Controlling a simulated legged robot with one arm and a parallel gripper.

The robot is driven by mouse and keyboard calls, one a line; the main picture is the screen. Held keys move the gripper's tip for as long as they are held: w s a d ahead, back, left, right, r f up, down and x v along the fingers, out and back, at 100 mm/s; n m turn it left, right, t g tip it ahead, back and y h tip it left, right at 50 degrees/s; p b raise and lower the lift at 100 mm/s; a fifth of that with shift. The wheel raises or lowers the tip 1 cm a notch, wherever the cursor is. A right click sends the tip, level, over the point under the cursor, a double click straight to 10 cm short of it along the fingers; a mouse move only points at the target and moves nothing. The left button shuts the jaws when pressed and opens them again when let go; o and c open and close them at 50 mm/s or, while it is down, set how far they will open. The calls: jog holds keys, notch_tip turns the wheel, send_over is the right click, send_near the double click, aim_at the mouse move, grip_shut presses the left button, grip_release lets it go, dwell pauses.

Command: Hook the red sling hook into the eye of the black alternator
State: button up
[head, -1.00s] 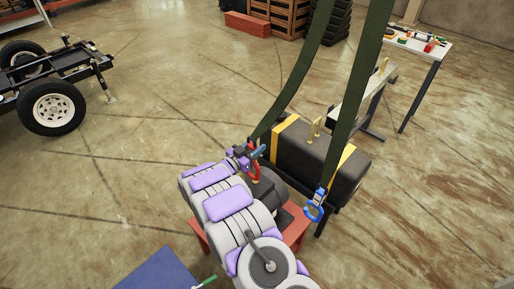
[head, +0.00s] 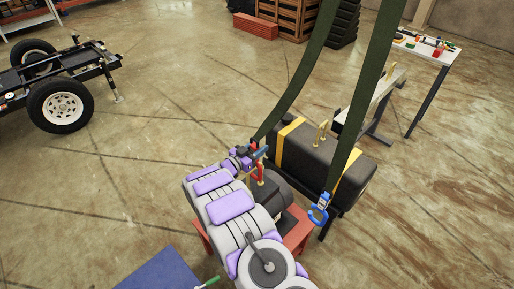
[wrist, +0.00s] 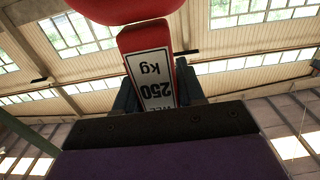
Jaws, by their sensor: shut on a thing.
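My gripper (head: 260,151) is shut on the red sling hook (head: 257,172), which hangs at the end of a dark green sling. In the wrist view the red hook's body (wrist: 152,62) and its "250 kg" label show between my fingers. The dark, rounded body below and to the right, on a red stand, looks like the black alternator (head: 283,188); my arm covers much of it. A small brass piece shows near the hook's tip, perhaps the eye. Whether the hook's tip is beside or through it, I cannot tell.
A blue hook (head: 319,209) hangs on the second sling strap to the right. A black tank with yellow bands (head: 318,160) and brass loops stands behind. The red stand (head: 301,236) is below. A trailer chassis (head: 62,104) is far left; open floor lies between.

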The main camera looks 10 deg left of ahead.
jog(key=shift+f, duration=0.7)
jog(key=o, duration=1.2)
jog(key=shift+o, duration=0.2)
jog(key=shift+f, duration=0.1)
jog(key=shift+s, duration=0.1)
